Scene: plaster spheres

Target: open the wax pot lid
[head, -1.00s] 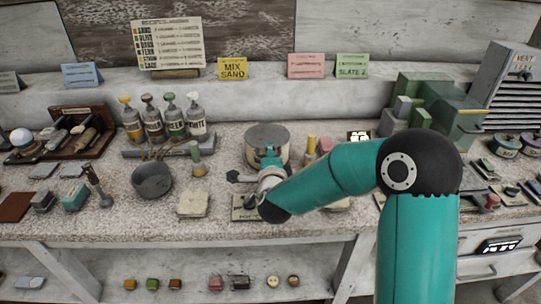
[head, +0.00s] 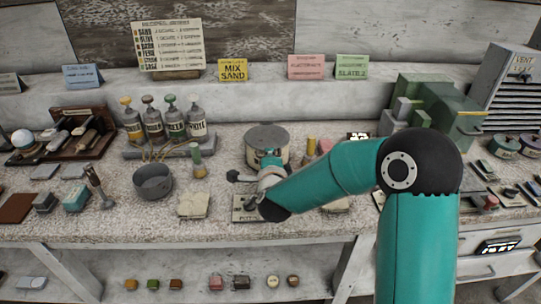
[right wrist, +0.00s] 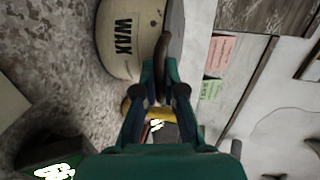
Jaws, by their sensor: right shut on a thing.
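The wax pot (head: 254,153) is a squat beige pot in the middle of the bench in the head view. Its grey lid (head: 267,134) sits on top. In the right wrist view the pot (right wrist: 124,38) lies sideways, with the word WAX on its wall. The lid (right wrist: 175,32) shows there as a grey band at its right side. My right gripper (right wrist: 160,78) is at the pot's front edge, shut on a dark curved handle (right wrist: 162,50) by the lid. My right forearm hides the pot's lower front in the head view. My left gripper is out of view.
A grey bowl (head: 153,181) stands left of the pot. Several bottles (head: 175,122) stand behind it on a rack. Bench between bowl and pot is partly clear.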

